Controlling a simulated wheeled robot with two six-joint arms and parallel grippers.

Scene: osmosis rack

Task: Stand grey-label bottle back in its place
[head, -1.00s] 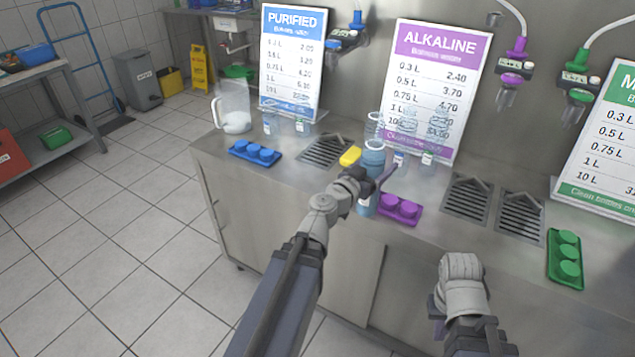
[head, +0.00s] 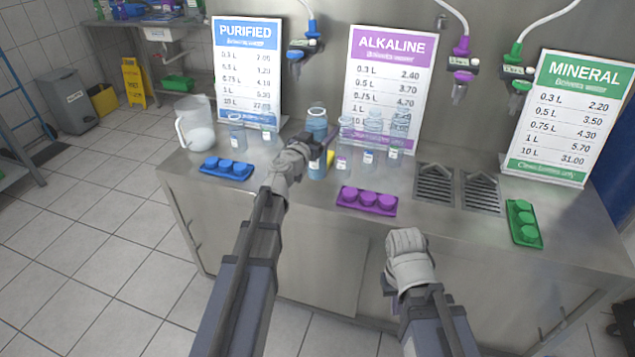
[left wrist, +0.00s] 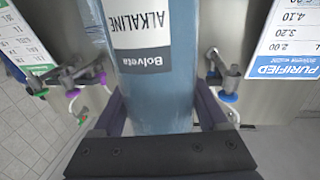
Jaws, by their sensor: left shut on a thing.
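The grey-label bottle (head: 317,124) is tall and blue-tinted, and looks near upright above the counter. In the left wrist view it fills the middle (left wrist: 158,95), with a dark grey band reading Bolveta (left wrist: 150,62) and the word ALKALINE. My left gripper (head: 324,155) is shut around it; its fingers show on both sides in the left wrist view (left wrist: 165,112). I cannot tell if its base touches the counter. My right gripper (head: 390,284) hangs in front of the counter, mostly hidden by its wrist.
Several small bottles (head: 368,157) stand before the ALKALINE board (head: 388,75), right of the held bottle. A purple tray (head: 366,201), blue tray (head: 227,169), green tray (head: 524,224) and clear jug (head: 195,125) stand on the counter (head: 290,215).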

